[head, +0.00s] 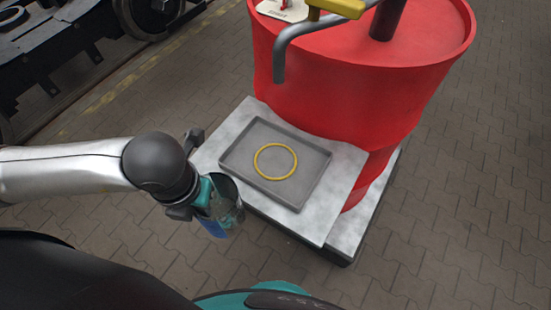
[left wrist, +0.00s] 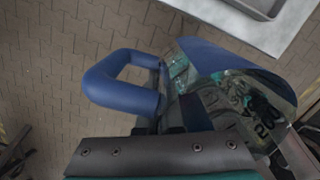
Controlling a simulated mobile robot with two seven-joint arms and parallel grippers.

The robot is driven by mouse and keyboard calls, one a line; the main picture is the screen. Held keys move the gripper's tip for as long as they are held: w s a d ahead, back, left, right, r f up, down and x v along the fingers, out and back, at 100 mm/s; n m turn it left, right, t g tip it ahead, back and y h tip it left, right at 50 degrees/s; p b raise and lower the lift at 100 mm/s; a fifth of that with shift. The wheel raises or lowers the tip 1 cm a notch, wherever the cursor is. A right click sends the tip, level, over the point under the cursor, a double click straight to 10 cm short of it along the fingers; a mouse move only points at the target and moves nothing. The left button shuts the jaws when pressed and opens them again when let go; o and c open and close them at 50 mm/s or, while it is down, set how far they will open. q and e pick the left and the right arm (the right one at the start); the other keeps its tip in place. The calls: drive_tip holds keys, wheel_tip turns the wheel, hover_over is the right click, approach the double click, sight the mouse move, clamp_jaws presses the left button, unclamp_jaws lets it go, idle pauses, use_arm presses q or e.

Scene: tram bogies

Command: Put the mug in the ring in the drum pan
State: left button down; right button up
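A mug (head: 226,212), shiny with a blue part, is held by my left gripper (head: 208,196), left of and in front of the drum pan. In the left wrist view, the mug's thick blue handle (left wrist: 112,84) sticks out to the left and its shiny body (left wrist: 232,88) is at the right. One dark finger of my left gripper (left wrist: 160,150) lies against it; the other finger is hidden. The drum pan (head: 240,148) is a shallow grey tray. A yellow ring (head: 275,145) lies flat and empty in it. My right gripper is not in view.
The pan rests on a pale slab (head: 345,165) before a large red drum (head: 350,90). A grey bent pipe (head: 279,60) with a yellow handle (head: 340,7) hangs over the slab's far side. Dark bogie parts (head: 50,45) stand at the upper left. Paving surrounds the slab.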

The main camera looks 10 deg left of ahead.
sight(219, 189)
use_arm(q)
drive_tip(key=n, duration=0.2)
drive_tip(key=s+n, duration=0.1)
drive_tip(key=n, duration=0.1)
drive_tip(key=shift+r, duration=0.3)
drive_tip(key=shift+w, duration=0.15)
drive_tip(key=w+b, duration=0.1)
drive_tip(key=b, duration=0.1)
drive_tip(key=w+d+b, duration=0.1)
drive_tip(key=w+b, duration=0.1)
drive_tip(key=w+d+b, duration=0.1)
drive_tip(key=w+b, duration=0.1)
drive_tip(key=shift+w+f+b, duration=0.25)
drive_tip(key=shift+b, duration=0.1)
drive_tip(key=w+d, duration=0.5)
drive_tip(key=w, duration=0.7)
drive_tip(key=f, duration=0.6)
drive_tip(key=shift+w+a, duration=0.2)
drive_tip(key=shift+w, duration=0.1)
drive_tip(key=shift+w+d+f, duration=0.1)
drive_tip(key=shift+w+f, duration=0.15)
